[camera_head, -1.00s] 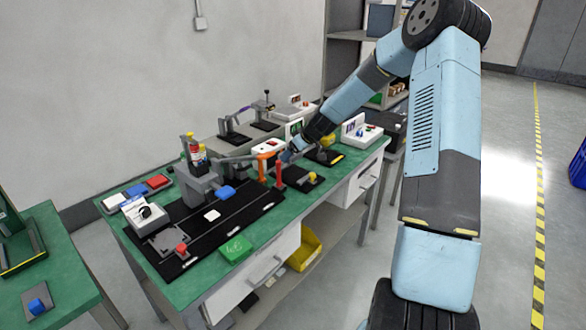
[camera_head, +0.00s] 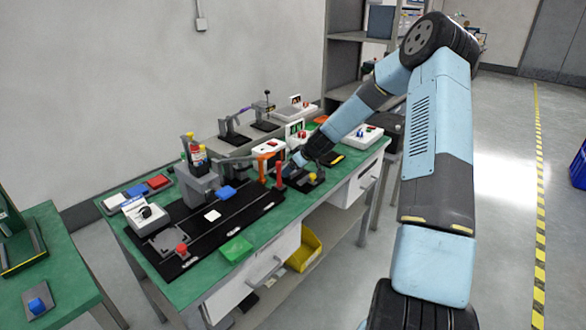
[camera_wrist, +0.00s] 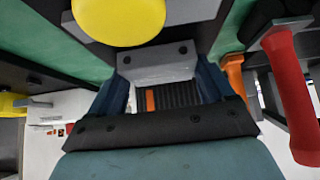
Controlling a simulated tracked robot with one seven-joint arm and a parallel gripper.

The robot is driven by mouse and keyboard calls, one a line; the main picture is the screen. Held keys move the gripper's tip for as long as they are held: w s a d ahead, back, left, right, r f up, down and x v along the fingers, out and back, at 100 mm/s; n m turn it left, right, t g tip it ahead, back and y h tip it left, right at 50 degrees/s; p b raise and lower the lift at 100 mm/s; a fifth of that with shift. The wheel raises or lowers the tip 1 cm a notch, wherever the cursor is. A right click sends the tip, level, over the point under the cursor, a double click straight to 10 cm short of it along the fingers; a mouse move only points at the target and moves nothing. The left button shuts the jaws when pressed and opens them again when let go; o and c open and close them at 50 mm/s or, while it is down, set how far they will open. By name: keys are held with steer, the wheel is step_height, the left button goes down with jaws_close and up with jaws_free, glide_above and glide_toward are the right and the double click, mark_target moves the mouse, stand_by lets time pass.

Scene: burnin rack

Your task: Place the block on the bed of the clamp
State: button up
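My gripper (camera_wrist: 162,88) is low at the right part of the green bench in the head view. In the wrist view its two dark blue fingers stand apart. A pale grey piece (camera_wrist: 157,64) with two dark dots lies at their tips. I cannot tell whether it is a held block or part of a fixture, nor whether the fingers touch it. Just beyond is a round yellow knob (camera_wrist: 118,20). A yellow knob (camera_head: 313,177) also shows on a dark fixture beside my gripper in the head view, apparently the clamp. Its bed is mostly hidden.
A red upright handle (camera_head: 279,175) stands left of my gripper; a red handle shows in the wrist view (camera_wrist: 289,90).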

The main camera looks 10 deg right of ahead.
steer(key=o, duration=0.3)
steer(key=v, duration=1.2)
steer(key=s+a+r+m+g+h, duration=0.1)
steer(key=s+a+r+h, duration=0.15)
steer(key=s+r, duration=0.65)
steer(key=s+a+r+m+h, duration=0.1)
steer(key=s+a+r, duration=0.2)
steer(key=s+r, duration=0.6)
steer(key=s+r+m, duration=0.2)
steer(key=s, duration=1)
steer(key=s+d+r+m, duration=0.1)
steer(key=s+r+m, duration=0.2)
steer(key=s, duration=1)
steer(key=shift+r+h, duration=0.25)
steer(key=shift+h, duration=0.2)
